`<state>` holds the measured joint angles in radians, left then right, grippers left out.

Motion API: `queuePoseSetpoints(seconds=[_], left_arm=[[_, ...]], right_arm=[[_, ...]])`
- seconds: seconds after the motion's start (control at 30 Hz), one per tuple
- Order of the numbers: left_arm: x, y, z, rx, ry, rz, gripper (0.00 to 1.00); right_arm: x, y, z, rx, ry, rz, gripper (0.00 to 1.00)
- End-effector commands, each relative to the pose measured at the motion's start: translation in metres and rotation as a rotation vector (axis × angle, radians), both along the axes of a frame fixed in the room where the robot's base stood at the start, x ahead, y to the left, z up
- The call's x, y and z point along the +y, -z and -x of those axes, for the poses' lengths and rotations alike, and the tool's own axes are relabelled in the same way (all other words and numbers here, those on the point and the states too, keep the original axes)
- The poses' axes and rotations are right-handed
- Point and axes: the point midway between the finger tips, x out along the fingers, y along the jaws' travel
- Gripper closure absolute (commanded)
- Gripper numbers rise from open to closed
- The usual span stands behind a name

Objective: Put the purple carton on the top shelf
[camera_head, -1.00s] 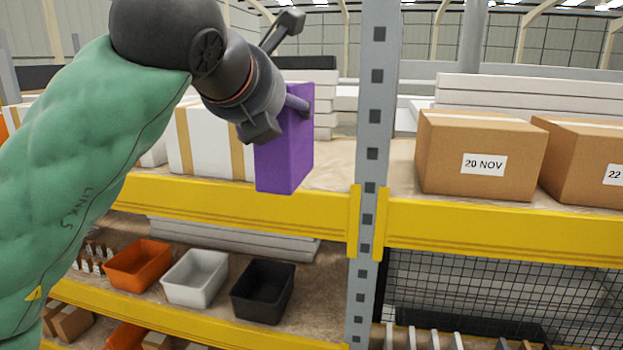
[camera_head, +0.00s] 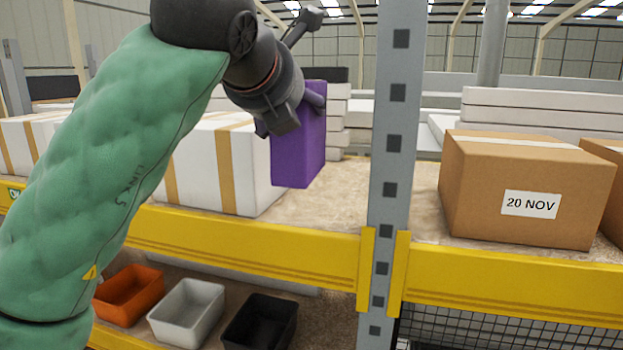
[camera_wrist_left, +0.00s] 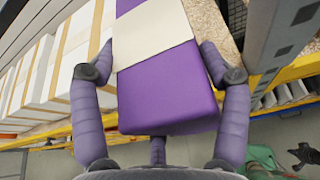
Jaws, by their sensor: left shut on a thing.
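The purple carton (camera_head: 299,146) is upright in my left gripper (camera_head: 296,112), at the bare stretch of the top shelf (camera_head: 337,198). The gripper is shut on its upper part. In the left wrist view the carton (camera_wrist_left: 168,93), with a pale band across it, sits between the two fingers of my left gripper (camera_wrist_left: 160,75). The carton's bottom looks above the shelf board in the head view; I cannot tell the exact gap.
White boxes with tan straps (camera_head: 228,165) stand just left of the carton. A grey perforated upright (camera_head: 393,130) stands to its right, with a brown box (camera_head: 525,185) beyond. A yellow beam (camera_head: 250,250) edges the shelf front.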

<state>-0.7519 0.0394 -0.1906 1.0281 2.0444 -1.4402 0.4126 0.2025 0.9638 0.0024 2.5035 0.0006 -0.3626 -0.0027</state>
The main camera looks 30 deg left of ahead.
Motion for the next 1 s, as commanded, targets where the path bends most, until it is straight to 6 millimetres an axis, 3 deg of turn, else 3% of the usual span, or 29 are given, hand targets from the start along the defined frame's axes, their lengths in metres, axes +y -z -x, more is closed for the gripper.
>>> queuePoseSetpoints(seconds=[0.37, 0.5, 1.0], left_arm=[[0.024, 0.032, -0.068, 0.003, -0.006, -0.001, 0.70], [0.029, 0.057, -0.085, 0.001, -0.004, -0.001, 0.70], [0.037, 0.101, -0.111, -0.001, -0.001, -0.001, 0.70]], right_arm=[[0.000, -0.006, 0.000, 0.000, 0.000, 0.000, 1.00], [0.000, -0.004, 0.000, 0.000, 0.000, 0.000, 1.00], [0.000, -0.003, 0.000, 0.000, 0.000, 0.000, 1.00]])
